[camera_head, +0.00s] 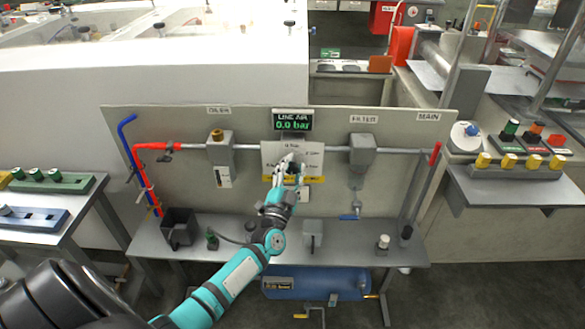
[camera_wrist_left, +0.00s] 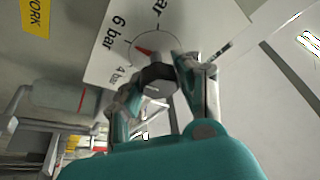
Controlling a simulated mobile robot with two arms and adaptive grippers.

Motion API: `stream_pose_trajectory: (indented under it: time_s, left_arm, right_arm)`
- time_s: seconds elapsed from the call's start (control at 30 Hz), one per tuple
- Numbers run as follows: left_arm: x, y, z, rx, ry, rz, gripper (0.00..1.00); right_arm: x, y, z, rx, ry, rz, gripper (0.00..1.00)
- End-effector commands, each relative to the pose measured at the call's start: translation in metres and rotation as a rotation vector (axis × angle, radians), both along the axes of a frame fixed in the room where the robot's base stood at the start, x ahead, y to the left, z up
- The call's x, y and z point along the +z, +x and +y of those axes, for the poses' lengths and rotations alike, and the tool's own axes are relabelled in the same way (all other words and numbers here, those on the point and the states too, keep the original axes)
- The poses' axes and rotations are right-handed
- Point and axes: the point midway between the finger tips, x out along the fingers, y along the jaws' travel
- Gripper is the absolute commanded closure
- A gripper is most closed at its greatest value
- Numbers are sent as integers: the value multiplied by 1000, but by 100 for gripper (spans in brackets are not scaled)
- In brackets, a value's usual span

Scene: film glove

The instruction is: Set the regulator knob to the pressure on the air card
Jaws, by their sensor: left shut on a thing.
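The regulator knob (camera_wrist_left: 158,78) is a dark round knob on a white dial plate (camera_wrist_left: 98,72) in the left wrist view. The plate carries "4 bar" and "6 bar" marks and another mark cut off at the top. A red pointer (camera_wrist_left: 144,50) shows by the knob on the "6 bar" side; its exact setting is hard to tell. My left gripper (camera_wrist_left: 167,80) is shut on the knob, a finger on either side. In the head view my left gripper (camera_head: 289,165) covers the knob before the plate (camera_head: 270,153). I cannot make out an air card. My right gripper is out of view.
A display (camera_head: 292,121) above the plate reads "LINE AIR 0.0 bar". An oiler (camera_head: 219,148) is on the pipe to the left, a filter (camera_head: 362,151) to the right. A red-handled lever (camera_head: 434,154) is under "MAIN". A blue tank (camera_head: 325,283) lies below the bench.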

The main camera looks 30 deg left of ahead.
Motion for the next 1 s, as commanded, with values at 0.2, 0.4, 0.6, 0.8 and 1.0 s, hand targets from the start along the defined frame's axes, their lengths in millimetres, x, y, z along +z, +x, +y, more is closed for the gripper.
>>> stream_pose_trajectory:
  time_s: [0.2,0.4,0.6,0.8,1.0]
  left_arm:
    - [-1,0,0,0,-7,-3,99]
    - [-2,0,-1,-1,-56,-31,99]
    - [-2,0,-1,0,-168,-99,99]
    - [-3,0,0,2,-324,-193,99]
    - [-2,-1,0,1,-487,-293,99]
  right_arm:
    - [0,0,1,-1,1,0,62]
    - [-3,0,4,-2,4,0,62]
    - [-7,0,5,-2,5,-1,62]
    - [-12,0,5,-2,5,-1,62]
    - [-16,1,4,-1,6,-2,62]
